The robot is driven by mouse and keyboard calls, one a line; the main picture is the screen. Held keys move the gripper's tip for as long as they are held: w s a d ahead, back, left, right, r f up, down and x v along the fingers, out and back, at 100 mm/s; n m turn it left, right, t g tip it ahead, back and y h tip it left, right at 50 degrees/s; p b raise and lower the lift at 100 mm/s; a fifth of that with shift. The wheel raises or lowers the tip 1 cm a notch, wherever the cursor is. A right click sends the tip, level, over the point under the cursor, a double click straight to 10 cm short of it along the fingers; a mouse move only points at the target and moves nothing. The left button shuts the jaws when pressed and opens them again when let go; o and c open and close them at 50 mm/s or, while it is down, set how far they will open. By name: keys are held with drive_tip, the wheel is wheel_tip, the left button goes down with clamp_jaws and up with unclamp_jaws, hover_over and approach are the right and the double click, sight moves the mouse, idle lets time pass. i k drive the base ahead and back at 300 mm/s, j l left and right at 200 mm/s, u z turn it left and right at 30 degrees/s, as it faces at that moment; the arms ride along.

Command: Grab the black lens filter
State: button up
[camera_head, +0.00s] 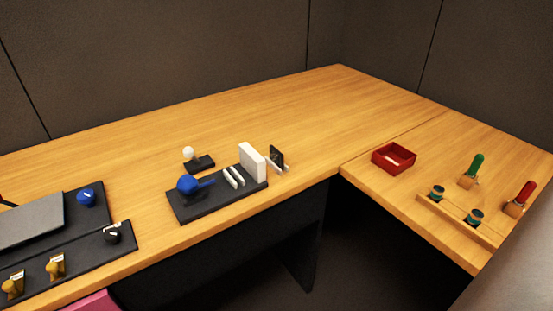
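A small black square piece (277,155) stands upright on a little pale base, just right of the white upright block. It looks like the black lens filter, though it is too small to be sure. It is near the front edge of the wooden desk, close to the inner corner. My gripper does not show in this view, so its state and its distance from the filter cannot be seen.
A black panel (195,207) left of the filter carries a blue ball (188,185), pale slats and the white block (252,162). A red tray (393,158) sits right. The desk's back (300,105) is clear.

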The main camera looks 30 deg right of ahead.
sight(278, 157)
drive_tip(key=z, duration=1)
drive_tip(key=j+z, duration=0.25)
drive_tip(key=z, duration=0.15)
drive_tip(key=j+z, duration=0.4)
drive_tip(key=k+j, duration=0.1)
drive_tip(key=j, duration=0.3)
drive_tip(key=k+j, duration=0.1)
drive_tip(key=j, duration=0.25)
drive_tip(key=k+j, duration=0.1)
drive_tip(key=j, duration=0.3)
drive_tip(key=i+j, duration=0.1)
drive_tip(key=i, duration=0.35)
